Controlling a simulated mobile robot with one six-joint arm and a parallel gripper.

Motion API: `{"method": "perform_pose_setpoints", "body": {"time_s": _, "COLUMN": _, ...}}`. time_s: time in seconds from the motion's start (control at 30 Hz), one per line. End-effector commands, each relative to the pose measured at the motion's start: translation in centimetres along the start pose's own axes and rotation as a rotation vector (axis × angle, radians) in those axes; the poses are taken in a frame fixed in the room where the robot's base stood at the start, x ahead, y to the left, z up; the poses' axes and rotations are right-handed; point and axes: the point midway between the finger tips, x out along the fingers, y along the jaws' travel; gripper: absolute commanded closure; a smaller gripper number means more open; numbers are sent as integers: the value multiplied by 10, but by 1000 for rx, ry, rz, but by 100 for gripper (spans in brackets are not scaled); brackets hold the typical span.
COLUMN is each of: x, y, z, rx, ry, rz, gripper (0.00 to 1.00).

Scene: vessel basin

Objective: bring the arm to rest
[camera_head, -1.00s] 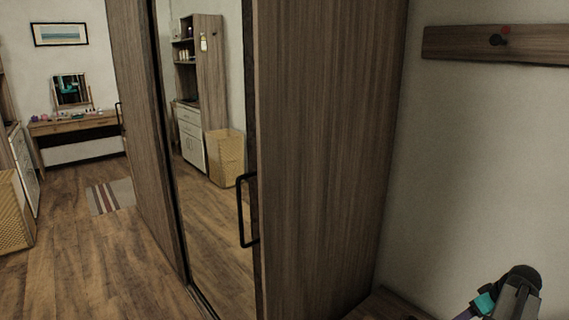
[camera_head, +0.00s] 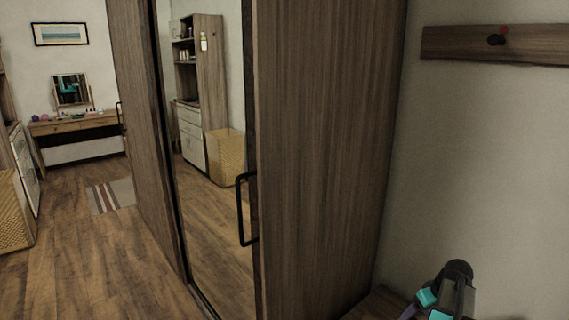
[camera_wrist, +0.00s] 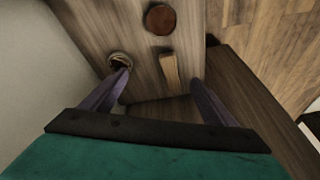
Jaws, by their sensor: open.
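My gripper (camera_wrist: 158,77) is open in the wrist view, its two purple fingers spread apart with nothing held between them. Beyond the fingers is a pale wooden surface (camera_wrist: 190,40). On it are a round brown piece (camera_wrist: 160,18), a small upright-looking wooden block (camera_wrist: 170,70) and a round dish-like piece (camera_wrist: 120,59) by the left fingertip. I cannot tell whether that fingertip touches it. In the head view part of my arm shows at the lower right; the fingertips are not clear there.
A tall wooden wardrobe (camera_head: 320,150) with a mirrored door (camera_head: 210,170) stands left of my arm. A wooden rail with pegs (camera_head: 470,45) is on the wall at upper right. A dressing table (camera_head: 75,124) and a striped rug (camera_head: 111,195) lie far left. Open floor (camera_head: 90,260) is at left.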

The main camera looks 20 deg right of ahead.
Motion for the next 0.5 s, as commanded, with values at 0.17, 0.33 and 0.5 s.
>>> {"method": "perform_pose_setpoints", "body": {"time_s": 0.17, "x": 29, "y": -52, "z": -22, "rx": -5, "ry": -38, "rz": -20, "gripper": 20}}
{"method": "perform_pose_setpoints", "body": {"time_s": 0.33, "x": 53, "y": -98, "z": -38, "rx": -5, "ry": -73, "rz": -32, "gripper": 20}}
{"method": "perform_pose_setpoints", "body": {"time_s": 0.5, "x": 74, "y": -146, "z": -50, "rx": -8, "ry": -107, "rz": -38, "gripper": 20}}
